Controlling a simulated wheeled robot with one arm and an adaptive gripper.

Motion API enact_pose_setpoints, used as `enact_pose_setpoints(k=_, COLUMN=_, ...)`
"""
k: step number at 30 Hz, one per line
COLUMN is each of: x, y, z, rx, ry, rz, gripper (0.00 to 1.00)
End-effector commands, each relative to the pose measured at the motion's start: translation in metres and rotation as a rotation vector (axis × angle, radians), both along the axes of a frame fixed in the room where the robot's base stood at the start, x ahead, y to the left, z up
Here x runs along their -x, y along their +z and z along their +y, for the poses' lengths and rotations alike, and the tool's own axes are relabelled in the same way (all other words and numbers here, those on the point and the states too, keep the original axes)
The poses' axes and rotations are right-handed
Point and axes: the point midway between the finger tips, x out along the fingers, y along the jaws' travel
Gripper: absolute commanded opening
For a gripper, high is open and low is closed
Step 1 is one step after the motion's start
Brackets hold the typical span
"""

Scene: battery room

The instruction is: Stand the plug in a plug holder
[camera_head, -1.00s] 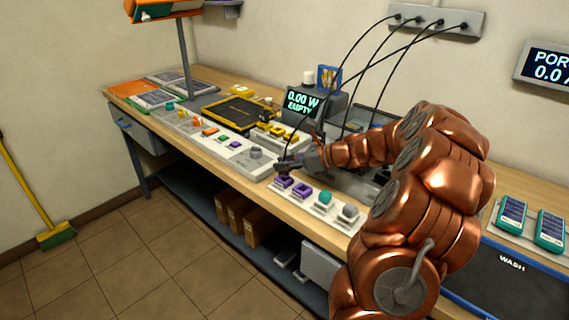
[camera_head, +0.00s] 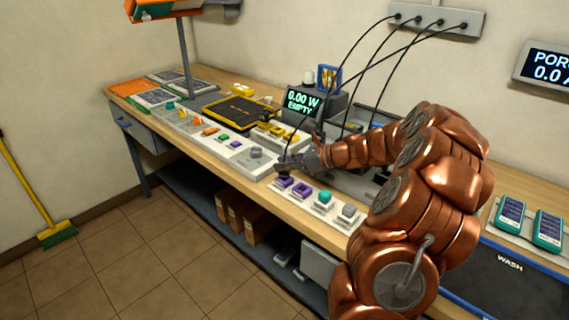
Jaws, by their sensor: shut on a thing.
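My gripper (camera_head: 291,165) is shut on the plug at the end of a black cable (camera_head: 317,101) that arcs down from the wall strip. The plug is small and mostly hidden by the fingers. It is over or just behind the leftmost purple holder (camera_head: 283,183) at the bench's front edge; I cannot tell whether it touches the holder. To the right stand a second purple holder (camera_head: 302,191), a teal one (camera_head: 325,199) and a grey one (camera_head: 349,212).
More cables run from the wall strip (camera_head: 435,19) to behind my arm. A display reading EMPTY (camera_head: 299,101) stands behind the gripper. A black and yellow tray (camera_head: 236,111) and a grey knob panel (camera_head: 254,158) lie to the left. Teal meters (camera_head: 511,216) lie at the right.

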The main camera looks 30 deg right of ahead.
Motion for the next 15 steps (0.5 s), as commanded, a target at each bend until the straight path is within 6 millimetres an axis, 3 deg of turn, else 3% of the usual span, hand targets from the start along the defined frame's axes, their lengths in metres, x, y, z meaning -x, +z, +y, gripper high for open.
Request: enact_pose_setpoints(k=15, x=-0.0001, y=-0.0082, z=0.0001, rx=-0.001, ry=0.0, rz=-0.001, gripper=0.0)
